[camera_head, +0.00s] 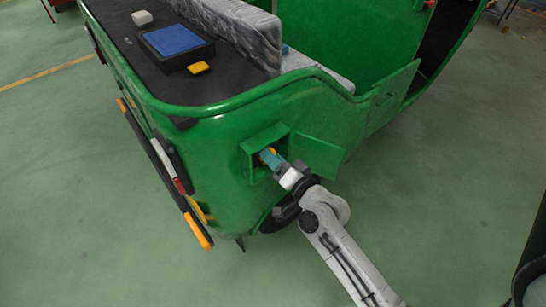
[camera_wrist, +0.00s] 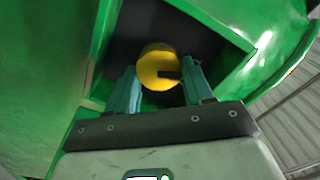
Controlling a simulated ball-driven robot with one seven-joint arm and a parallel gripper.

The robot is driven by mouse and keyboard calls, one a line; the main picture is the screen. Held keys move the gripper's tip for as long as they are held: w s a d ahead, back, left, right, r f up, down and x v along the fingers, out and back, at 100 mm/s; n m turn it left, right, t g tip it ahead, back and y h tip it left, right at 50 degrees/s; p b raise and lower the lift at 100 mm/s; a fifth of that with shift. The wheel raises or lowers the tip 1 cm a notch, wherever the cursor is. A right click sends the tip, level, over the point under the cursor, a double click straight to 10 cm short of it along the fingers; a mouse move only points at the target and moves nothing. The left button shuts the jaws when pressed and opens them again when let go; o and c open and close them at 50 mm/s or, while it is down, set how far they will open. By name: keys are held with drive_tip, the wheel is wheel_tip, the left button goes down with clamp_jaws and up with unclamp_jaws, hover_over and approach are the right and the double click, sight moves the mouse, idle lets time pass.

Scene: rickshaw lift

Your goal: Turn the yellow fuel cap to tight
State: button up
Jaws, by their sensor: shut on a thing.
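The yellow fuel cap (camera_wrist: 157,68) sits inside a dark square recess in the green rickshaw body (camera_head: 215,150). In the wrist view it is round, with a dark notch or mark on its lower right. My gripper (camera_wrist: 160,88) reaches into the recess, with one teal finger on each side of the cap, shut on it. In the head view my gripper (camera_head: 270,158) is at the recess and only a sliver of the yellow cap shows past the fingers. The cap's base is hidden.
The recess has a green raised frame (camera_head: 249,160), and its green flap (camera_head: 318,155) stands open to the right. On the dark rear deck are a blue-topped box (camera_head: 173,40), a yellow block (camera_head: 198,68) and a white block (camera_head: 142,18). The floor in front is clear.

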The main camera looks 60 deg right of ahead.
drive_tip(key=shift+d+f+m, duration=0.1)
drive_tip(key=shift+m, duration=2.1)
drive_tip(key=o, duration=1)
drive_tip(key=shift+o, duration=0.2)
drive_tip(key=shift+s, duration=0.1)
drive_tip(key=b+v, duration=0.2)
drive_tip(key=v, duration=0.8)
drive_tip(key=shift+s, duration=0.3)
